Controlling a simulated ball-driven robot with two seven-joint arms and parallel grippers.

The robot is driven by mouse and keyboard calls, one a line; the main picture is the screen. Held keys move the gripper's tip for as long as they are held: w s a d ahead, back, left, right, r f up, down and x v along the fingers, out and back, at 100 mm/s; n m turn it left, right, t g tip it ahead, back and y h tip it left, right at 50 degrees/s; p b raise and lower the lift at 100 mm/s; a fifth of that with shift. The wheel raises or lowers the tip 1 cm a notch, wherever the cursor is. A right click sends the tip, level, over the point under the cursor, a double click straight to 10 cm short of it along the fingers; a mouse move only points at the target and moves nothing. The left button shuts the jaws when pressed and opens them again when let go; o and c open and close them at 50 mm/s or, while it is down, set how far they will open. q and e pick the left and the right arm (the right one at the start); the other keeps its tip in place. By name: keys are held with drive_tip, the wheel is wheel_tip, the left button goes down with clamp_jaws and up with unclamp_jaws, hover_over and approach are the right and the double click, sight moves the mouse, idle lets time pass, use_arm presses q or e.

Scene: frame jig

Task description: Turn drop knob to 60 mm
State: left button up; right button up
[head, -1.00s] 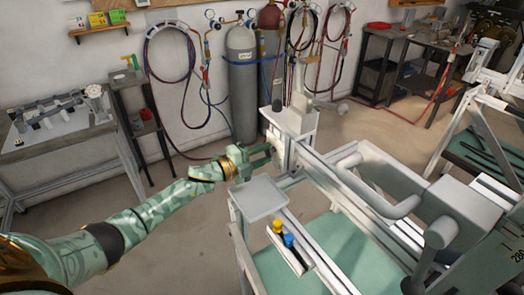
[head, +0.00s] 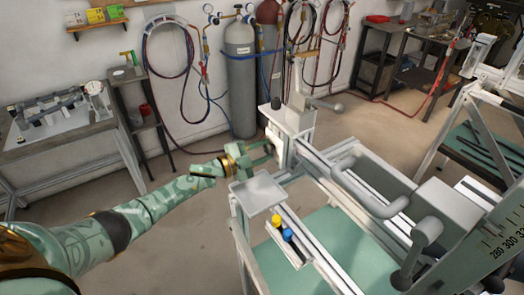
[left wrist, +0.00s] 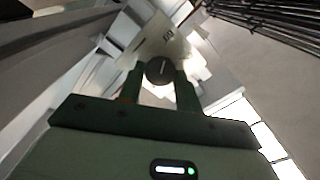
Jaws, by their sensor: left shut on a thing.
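The drop knob (left wrist: 160,70) is a dark round knob with a pale pointer line, seen in the left wrist view on a pale plate with a small number marking (left wrist: 168,36). The fingers of my left gripper (left wrist: 160,82) are on either side of it and shut on it. The knob itself is hidden there behind the fingers. The full dial scale is too small to read. My right gripper does not show.
A grey plate (head: 258,194) and a small tray (head: 290,248) with yellow and blue-topped items sit at the jig's near side. Grey clamp handles (head: 372,190) stand along its rail. A workbench (head: 70,140) is at the left. Gas cylinders (head: 241,80) stand by the wall.

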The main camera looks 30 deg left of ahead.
use_arm(q)
drive_tip(key=o, duration=1)
drive_tip(key=shift+s, duration=0.1)
drive_tip(key=p+v, duration=0.1)
drive_tip(key=v, duration=1.5)
drive_tip(key=shift+a, duration=0.2)
